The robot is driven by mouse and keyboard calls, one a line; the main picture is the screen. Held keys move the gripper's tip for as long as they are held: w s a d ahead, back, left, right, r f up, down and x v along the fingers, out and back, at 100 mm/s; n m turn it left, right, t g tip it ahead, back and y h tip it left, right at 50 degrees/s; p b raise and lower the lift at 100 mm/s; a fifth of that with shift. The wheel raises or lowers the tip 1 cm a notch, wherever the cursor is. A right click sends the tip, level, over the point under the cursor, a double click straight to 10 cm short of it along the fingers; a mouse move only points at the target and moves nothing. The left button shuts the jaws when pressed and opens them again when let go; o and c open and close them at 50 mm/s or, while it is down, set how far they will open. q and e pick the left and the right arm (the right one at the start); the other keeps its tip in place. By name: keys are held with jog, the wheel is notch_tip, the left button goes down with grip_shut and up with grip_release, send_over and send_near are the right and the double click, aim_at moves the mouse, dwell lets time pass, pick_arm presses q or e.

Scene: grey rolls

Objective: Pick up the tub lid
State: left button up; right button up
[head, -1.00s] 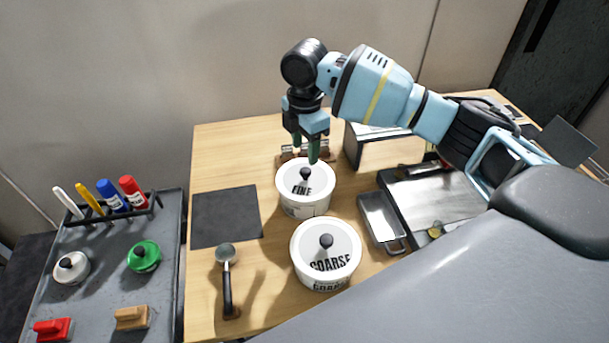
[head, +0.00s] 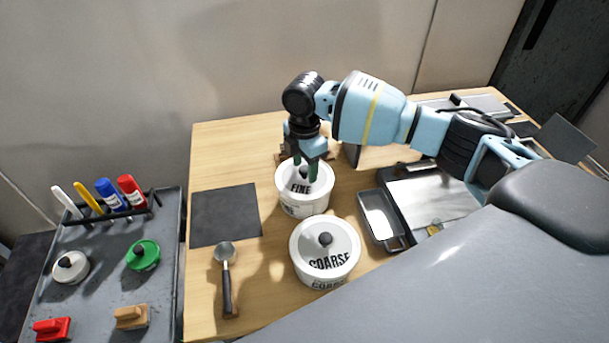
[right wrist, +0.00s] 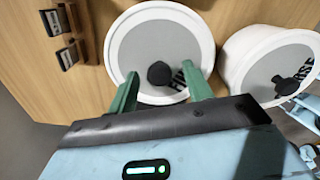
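The tub marked FINE (head: 303,207) stands on the wooden table with its white lid (head: 316,190) on and a dark knob in the middle. A second tub marked COARSE, with its own knobbed lid (head: 342,242), stands in front of it. My right gripper (head: 305,177) points down at the FINE lid, its green fingers close around the knob in the head view. In the right wrist view the gripper (right wrist: 160,90) is open, and the knob (right wrist: 160,74) sits between and slightly beyond the fingertips. I cannot tell whether the fingers touch it. My left gripper is not in view.
A dark mat (head: 225,215) and a scoop (head: 226,275) lie left of the tubs. A metal tray (head: 379,217) lies to the right. A grey side table (head: 105,285) at left holds markers, knobbed discs and blocks.

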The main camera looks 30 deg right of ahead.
grip_shut()
jog(key=shift+r, duration=0.15)
